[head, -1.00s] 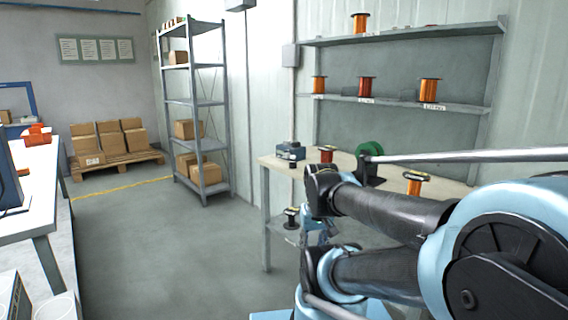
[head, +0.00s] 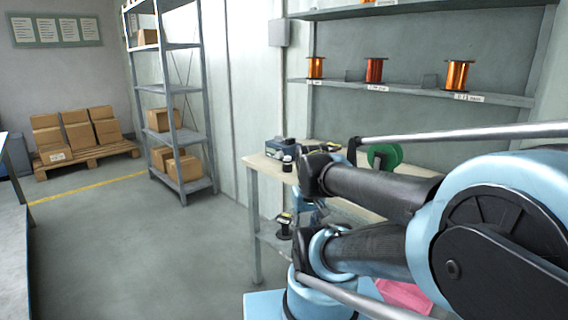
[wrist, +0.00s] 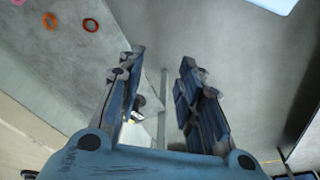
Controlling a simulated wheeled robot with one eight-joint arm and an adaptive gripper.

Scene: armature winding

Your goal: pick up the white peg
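I cannot make out a white peg in either view. My gripper (wrist: 162,62) is open in the wrist view, its two blue fingers apart with nothing between the tips. Past the fingers is grey floor and a thin grey post. In the head view my arm covers much of the right side, and the gripper's fingers cannot be made out clearly. The workbench (head: 264,164) stands behind my arm, and the arm hides part of its top.
A green spool (head: 385,156) and a dark box (head: 281,148) are on the workbench. Copper spools (head: 374,70) stand on a wall shelf. A grey rack (head: 205,110) and cartons (head: 78,134) are farther back.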

